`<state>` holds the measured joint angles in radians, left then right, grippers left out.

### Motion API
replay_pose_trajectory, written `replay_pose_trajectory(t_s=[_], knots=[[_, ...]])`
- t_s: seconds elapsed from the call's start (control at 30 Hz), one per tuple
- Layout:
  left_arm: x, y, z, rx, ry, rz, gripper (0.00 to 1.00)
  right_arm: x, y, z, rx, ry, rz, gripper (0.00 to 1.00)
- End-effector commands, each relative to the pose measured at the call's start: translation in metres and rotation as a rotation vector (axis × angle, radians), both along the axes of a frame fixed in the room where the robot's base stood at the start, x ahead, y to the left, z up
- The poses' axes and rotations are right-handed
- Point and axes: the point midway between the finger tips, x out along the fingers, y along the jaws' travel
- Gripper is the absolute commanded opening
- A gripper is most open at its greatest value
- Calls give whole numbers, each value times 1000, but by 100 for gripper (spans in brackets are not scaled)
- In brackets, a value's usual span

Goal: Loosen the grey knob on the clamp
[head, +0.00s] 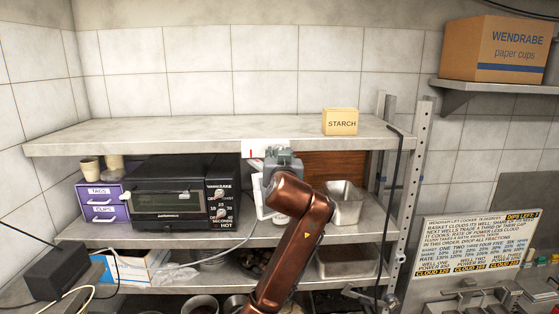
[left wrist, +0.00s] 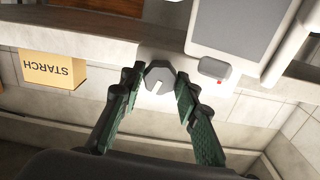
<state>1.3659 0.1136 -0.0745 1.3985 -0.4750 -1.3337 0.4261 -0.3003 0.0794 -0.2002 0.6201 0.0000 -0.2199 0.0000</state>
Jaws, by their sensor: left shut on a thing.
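In the left wrist view, the grey knob (left wrist: 158,76) is a faceted disc with a pale slot, at the edge of the upper shelf. My left gripper (left wrist: 160,92) is shut on it, with one green-padded finger on each side. A pale panel and a small rounded block (left wrist: 213,68) with a red mark are beside the knob; I cannot tell which parts belong to the clamp. In the head view, my left gripper (head: 280,158) is at the upper shelf's front edge, and it and my brown arm hide the knob. My right gripper is in neither view.
A STARCH box (head: 340,122) stands on the upper shelf (head: 200,136), right of my gripper. Below are a black toaster oven (head: 168,200), purple drawers (head: 102,205) and a metal pan (head: 345,205). A dark cable (head: 396,175) hangs at the right post. The upper shelf's left part is clear.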

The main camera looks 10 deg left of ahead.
Motion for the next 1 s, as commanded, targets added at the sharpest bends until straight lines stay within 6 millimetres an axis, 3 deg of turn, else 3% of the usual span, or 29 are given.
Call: replay_pose_trajectory(t_s=[0.4,1.0], knots=[[0,-1,0,-236,-68,-2,5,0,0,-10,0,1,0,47],[0,0,1,-293,-85,0,5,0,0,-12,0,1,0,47]])
